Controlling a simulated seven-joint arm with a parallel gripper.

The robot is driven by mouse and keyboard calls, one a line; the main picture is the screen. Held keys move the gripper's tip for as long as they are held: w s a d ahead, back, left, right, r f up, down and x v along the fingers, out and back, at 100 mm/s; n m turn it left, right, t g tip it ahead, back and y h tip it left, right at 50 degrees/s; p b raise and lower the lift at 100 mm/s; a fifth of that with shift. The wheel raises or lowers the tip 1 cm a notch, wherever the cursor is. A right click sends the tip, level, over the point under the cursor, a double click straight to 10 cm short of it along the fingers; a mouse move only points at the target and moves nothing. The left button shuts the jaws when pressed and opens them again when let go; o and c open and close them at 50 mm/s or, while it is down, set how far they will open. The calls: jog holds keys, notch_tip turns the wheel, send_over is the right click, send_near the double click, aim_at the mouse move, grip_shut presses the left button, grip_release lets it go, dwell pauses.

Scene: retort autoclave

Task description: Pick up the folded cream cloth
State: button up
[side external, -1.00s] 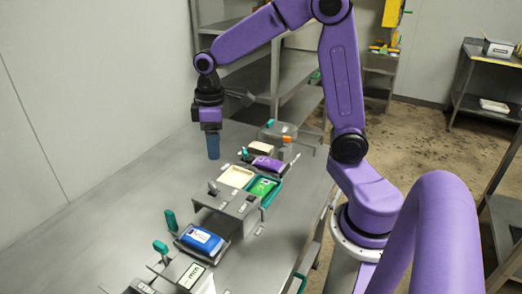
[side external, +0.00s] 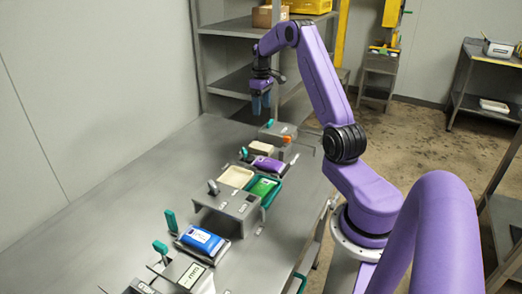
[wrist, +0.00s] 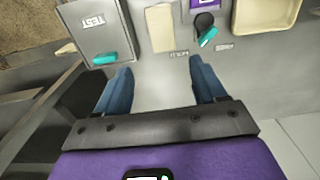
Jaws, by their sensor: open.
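The folded cream cloth (side external: 262,148) appears as a small flat cream block lying on the table behind the purple pouch. My gripper (side external: 261,105) hangs pointing down above the far end of the table, beyond the cloth. In the wrist view my gripper (wrist: 160,88) has its two blue fingers wide apart with nothing between them; the cloth is ahead of the fingertips.
The grey TEST box (wrist: 92,28) with a teal handle stands beside the cloth. The purple pouch (side external: 268,165), cream tray (side external: 236,176), green pouch (side external: 263,187) and blue pouch (side external: 203,241) line the table. Shelving (side external: 230,85) stands behind. The table's left side is clear.

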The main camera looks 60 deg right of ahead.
send_over(261, 146)
jog(key=f, duration=1.1)
jog(key=shift+d, duration=0.25)
jog(key=shift+a+f, duration=0.15)
jog(key=shift+f, duration=3)
jog(key=shift+c, duration=0.3)
jog(key=c, duration=0.8)
